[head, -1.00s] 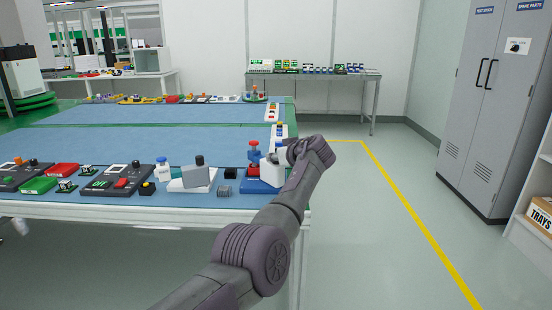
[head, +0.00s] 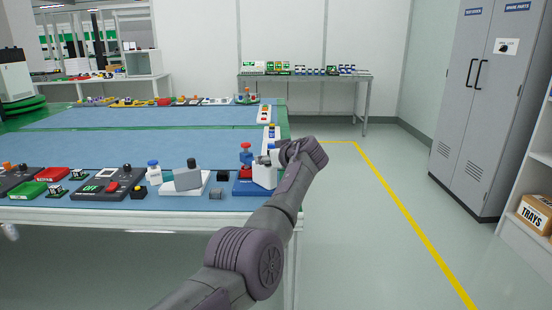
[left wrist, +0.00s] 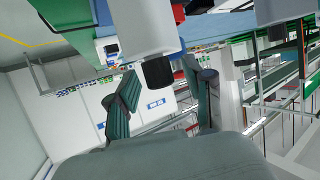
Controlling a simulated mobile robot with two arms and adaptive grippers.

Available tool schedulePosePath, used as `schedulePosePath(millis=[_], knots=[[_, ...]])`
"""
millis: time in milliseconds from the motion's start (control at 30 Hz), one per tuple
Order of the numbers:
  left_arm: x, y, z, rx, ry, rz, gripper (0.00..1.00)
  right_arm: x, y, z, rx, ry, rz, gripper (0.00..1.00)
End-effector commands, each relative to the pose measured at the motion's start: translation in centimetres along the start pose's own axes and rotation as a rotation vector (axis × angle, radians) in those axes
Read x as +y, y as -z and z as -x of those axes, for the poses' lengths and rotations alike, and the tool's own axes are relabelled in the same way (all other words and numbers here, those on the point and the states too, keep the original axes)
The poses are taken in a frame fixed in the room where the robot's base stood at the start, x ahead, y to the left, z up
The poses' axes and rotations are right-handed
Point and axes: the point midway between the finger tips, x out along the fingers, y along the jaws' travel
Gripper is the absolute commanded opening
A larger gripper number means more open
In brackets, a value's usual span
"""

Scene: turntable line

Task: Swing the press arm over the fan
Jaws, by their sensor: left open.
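A grey arm with a dark knob (head: 188,178) sits on a white base further left. I cannot make out a fan for certain.
Small black (head: 222,175) and grey (head: 215,192) blocks lie between the units. A dark control box (head: 105,184) and red and green boxes stand further left. The blue mat (head: 120,148) behind is mostly clear. Open floor lies to the right.

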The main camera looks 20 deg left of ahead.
Motion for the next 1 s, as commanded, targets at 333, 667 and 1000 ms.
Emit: schedulePosePath(millis=[333, 667, 1000], knots=[[0.2, -0.1, 3.9, 0.001, -0.004, 0.002, 0.52, 0.0, 0.0, 0.0, 0.001, -0.001, 0.0, 0.4], [0.2, -0.1, 10.1, -0.001, -0.005, 0.001, 0.52, 0.0, 0.1, 0.0, 0.001, -0.001, 0.0, 0.4], [0.1, -0.1, 11.9, 0.0, -0.003, -0.001, 0.52, 0.0, 0.1, 0.0, 0.001, -0.001, 0.0, 0.4]])
